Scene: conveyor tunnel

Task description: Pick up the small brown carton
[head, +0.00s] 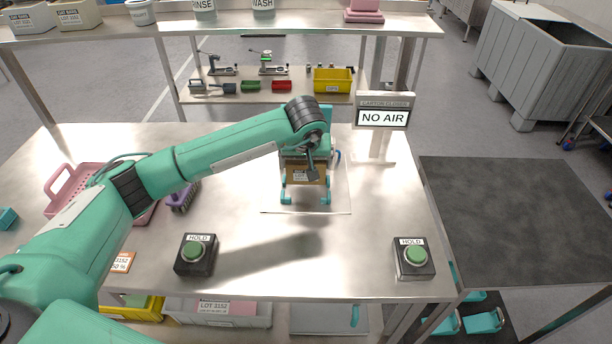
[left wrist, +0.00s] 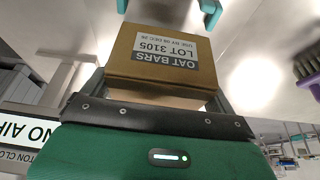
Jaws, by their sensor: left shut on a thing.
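The small brown carton (head: 292,172) is at the carton closer, between its teal posts, in the head view. In the left wrist view the carton (left wrist: 125,55) shows a white label reading OAT BARS, LOT 3105. My left gripper (head: 306,168) reaches in from the left and is shut on the carton. In the left wrist view the gripper (left wrist: 155,92) has dark fingers at the carton's near end, partly hidden. Whether the carton touches the surface under it cannot be told. My right gripper is not in view.
A sign reading NO AIR (head: 383,118) stands right of the carton. Two green HOLD buttons (head: 194,253) (head: 413,257) sit at the table's front. A pink basket (head: 70,180) and a purple brush (head: 183,195) lie left. The table's middle front is clear.

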